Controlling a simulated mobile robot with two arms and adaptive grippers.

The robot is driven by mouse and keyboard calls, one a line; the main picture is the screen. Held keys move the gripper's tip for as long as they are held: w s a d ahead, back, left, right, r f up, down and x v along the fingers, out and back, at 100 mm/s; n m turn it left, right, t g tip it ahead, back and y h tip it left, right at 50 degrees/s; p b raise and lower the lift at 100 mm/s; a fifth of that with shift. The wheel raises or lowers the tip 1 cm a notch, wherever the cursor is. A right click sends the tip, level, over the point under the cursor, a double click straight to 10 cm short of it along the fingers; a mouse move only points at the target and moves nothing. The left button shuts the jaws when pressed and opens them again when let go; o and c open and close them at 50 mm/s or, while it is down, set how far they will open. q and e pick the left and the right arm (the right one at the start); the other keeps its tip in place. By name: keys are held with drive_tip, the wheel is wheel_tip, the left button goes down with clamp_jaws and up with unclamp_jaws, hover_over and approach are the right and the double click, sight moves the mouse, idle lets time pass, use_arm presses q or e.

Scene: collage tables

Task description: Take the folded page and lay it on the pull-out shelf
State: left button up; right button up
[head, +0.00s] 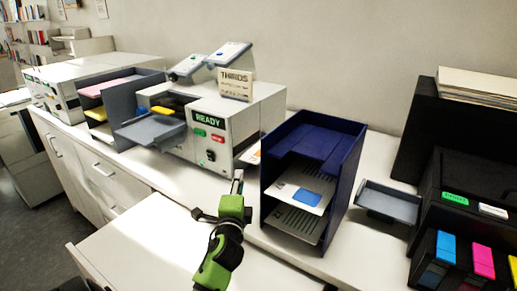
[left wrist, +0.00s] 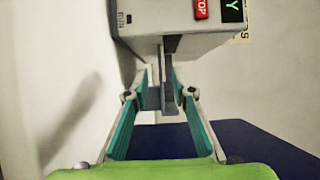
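A small white paper edge with an orange mark (head: 251,155) shows beside the machine marked READY (head: 228,133); I cannot tell whether it is the folded page. A flat white surface (head: 140,235) juts out at the front, below the counter, and looks like the pull-out shelf. My left gripper (head: 237,181) is above the counter's front edge, between the machine and the blue sorter (head: 345,165). Its green-padded fingers (left wrist: 160,98) are close together in the left wrist view, with grey parts at the tips. Whether they hold anything is unclear. My right gripper is out of view.
The blue sorter, with papers (head: 303,190) on its levels, stands close on the right. A grey tray (head: 390,203) and black units with coloured cartridges (head: 445,247) are farther right. The white front surface is bare.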

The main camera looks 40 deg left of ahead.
sight(252, 156)
use_arm(q)
drive_tip(key=x, duration=0.3)
drive_tip(key=shift+w+a, duration=0.1)
drive_tip(key=shift+w, duration=0.05)
drive_tip(key=shift+p+x, duration=0.4)
drive_tip(key=shift+x, duration=0.5)
drive_tip(key=x, duration=0.1)
drive_tip(key=p+x, duration=0.1)
drive_tip(key=x, duration=0.2)
drive_tip(key=shift+r+p, duration=0.3)
drive_tip(key=shift+p, duration=0.05)
drive_tip(key=shift+w+a+f, duration=0.1)
drive_tip(key=shift+w+a, duration=0.15)
drive_tip(key=shift+w, duration=0.15)
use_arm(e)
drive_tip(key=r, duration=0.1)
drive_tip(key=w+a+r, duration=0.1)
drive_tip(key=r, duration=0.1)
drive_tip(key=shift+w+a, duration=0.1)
use_arm(q)
drive_tip(key=shift+s+d, duration=0.1)
clamp_jaws()
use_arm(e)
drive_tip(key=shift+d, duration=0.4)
